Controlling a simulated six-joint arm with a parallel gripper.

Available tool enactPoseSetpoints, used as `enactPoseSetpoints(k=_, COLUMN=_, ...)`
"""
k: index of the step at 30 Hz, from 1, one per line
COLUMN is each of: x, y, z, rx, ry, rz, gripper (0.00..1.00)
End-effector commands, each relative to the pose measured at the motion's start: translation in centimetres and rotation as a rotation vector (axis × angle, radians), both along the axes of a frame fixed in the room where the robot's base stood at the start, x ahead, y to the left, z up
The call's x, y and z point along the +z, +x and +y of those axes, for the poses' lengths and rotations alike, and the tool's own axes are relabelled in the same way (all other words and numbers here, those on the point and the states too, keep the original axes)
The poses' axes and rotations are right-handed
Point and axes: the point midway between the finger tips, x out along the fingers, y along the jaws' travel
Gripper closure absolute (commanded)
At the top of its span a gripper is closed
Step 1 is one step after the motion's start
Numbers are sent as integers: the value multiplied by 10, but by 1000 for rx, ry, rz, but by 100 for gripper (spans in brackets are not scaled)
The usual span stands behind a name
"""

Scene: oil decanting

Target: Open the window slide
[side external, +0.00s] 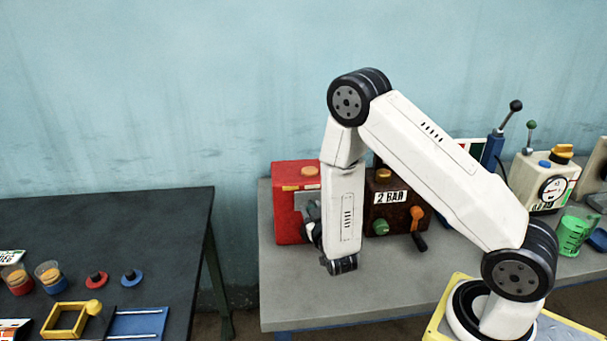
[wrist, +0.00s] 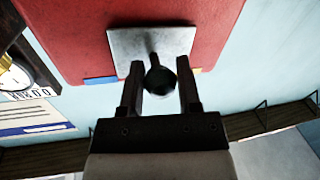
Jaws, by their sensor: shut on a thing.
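The red box (side external: 290,226) stands on the grey bench behind my gripper. In the wrist view the red box (wrist: 80,40) fills the upper part, and a grey metal plate (wrist: 125,42) lies on its face. A dark ball knob on a short stem (wrist: 161,82) sticks out from the plate; I take the plate to be the window slide. My gripper (wrist: 160,76) is shut on the knob, one finger on each side. In the side view my gripper (side external: 313,232) is at the front of the red box, mostly hidden by my own arm.
A brown box marked "2 BAR" (side external: 381,215) with a green knob and an orange-handled lever stands just right of my wrist. A cream gauge box (side external: 540,185) and a green beaker (side external: 572,234) are farther right. The grey bench front (side external: 300,290) is clear.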

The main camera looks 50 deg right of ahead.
Motion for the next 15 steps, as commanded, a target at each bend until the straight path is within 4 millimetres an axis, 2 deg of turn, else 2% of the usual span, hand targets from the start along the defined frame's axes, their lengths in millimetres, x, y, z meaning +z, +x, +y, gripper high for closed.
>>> enactPoseSetpoints(k=9, x=-1, y=37, z=37, rx=5, ry=-1, rz=-1, gripper=100)
enactPoseSetpoints(k=15, x=-1, y=47, z=47, rx=3, ry=1, rz=1, gripper=100)
